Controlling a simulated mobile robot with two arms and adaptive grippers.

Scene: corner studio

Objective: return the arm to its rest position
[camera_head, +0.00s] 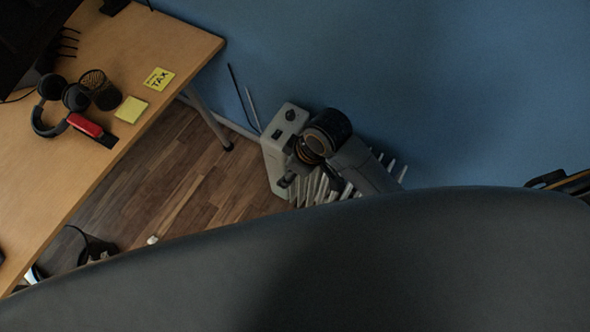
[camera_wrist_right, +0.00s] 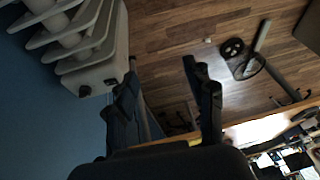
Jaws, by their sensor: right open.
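My right gripper (camera_wrist_right: 159,66) shows in the right wrist view with its two dark fingers spread apart. Nothing is between them, and wood floor lies beyond. In the head view part of an arm, seemingly my right arm (camera_head: 362,165), shows as a dark cylinder and grey link in front of a pale heater. I cannot make out the gripper's fingers there. My left gripper is in neither view.
The pale ribbed heater (camera_head: 277,150) stands by the blue wall; it also shows close by in the right wrist view (camera_wrist_right: 95,75). A wooden desk (camera_head: 120,45) is at left. A large dark curved surface (camera_head: 330,270) hides the lower head view. Floor (camera_head: 185,175) between desk and heater looks clear.

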